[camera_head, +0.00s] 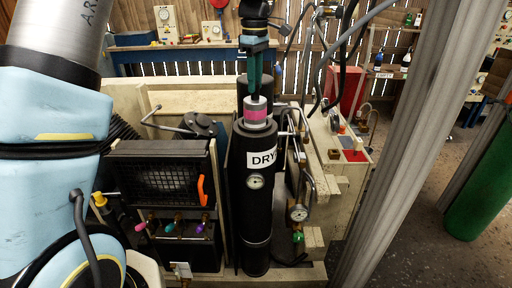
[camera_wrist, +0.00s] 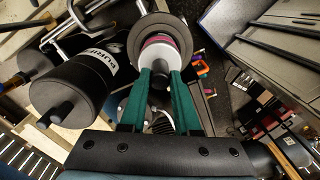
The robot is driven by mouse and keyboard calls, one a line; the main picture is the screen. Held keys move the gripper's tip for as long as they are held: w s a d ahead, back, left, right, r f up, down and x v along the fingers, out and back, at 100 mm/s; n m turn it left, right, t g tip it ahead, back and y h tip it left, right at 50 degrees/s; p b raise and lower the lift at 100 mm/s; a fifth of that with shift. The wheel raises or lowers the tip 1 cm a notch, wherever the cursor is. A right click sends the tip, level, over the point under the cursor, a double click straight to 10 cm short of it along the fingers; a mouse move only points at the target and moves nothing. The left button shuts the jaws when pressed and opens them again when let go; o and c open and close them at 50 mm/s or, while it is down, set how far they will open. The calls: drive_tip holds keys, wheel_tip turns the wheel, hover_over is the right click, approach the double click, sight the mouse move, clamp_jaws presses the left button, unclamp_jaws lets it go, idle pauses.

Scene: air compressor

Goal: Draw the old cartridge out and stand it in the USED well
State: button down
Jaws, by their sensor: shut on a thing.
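The old cartridge (camera_head: 257,114), a grey, pink and white cylinder, stands upright at the top of the black tower marked DRY (camera_head: 257,200). Its upper part shows above the rim; I cannot tell how much is still inside. My gripper (camera_head: 255,93) reaches down from above and is shut on the cartridge's top. In the wrist view the two green fingers (camera_wrist: 160,73) close on the cartridge, and its pink band (camera_wrist: 160,42) shows inside a dark ring. I cannot make out a well marked USED.
A pale bench (camera_head: 345,180) with small red items lies to the right. A grey post (camera_head: 405,130) stands further right.

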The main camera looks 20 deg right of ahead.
drive_tip(key=shift+r+p, duration=2.05)
drive_tip(key=shift+r, duration=0.8)
wheel_tip(320, 180, up, 15)
drive_tip(key=shift+f, duration=0.15)
drive_tip(key=shift+s, duration=0.1)
